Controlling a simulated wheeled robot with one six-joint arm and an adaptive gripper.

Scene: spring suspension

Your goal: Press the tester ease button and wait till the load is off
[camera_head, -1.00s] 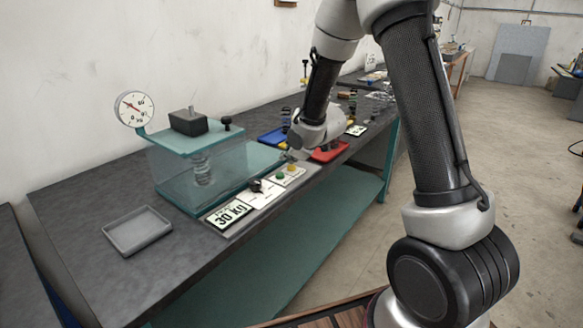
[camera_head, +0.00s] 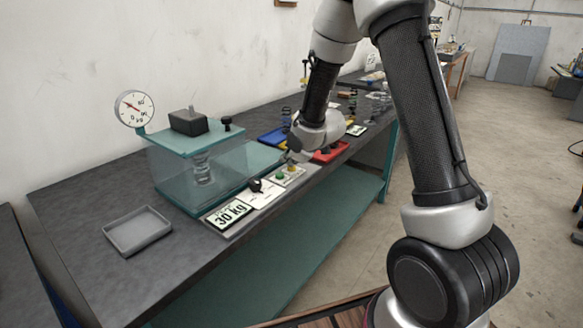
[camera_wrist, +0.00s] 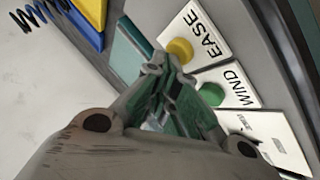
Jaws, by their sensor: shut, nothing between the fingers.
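The tester has a teal top plate (camera_head: 185,138) over a clear-walled box with a spring (camera_head: 203,170) inside, and a black block (camera_head: 188,123) on top. Its yellow ease button (camera_wrist: 180,50) sits beside the printed word EASE in the wrist view. The green wind button (camera_wrist: 207,93) is next to it. My gripper (camera_wrist: 163,66) is shut and empty, its tips close beside the yellow button; I cannot tell whether they touch it. In the head view my gripper (camera_head: 291,157) is over the panel's far end. The round gauge (camera_head: 134,108) has a red needle; its reading is too small to tell.
A black knob (camera_head: 256,186) and a "30 kg" sign (camera_head: 229,215) lie along the panel. An empty grey tray (camera_head: 137,230) is at the front left. A red tray (camera_head: 330,153) and a blue tray (camera_head: 272,137) stand behind my gripper.

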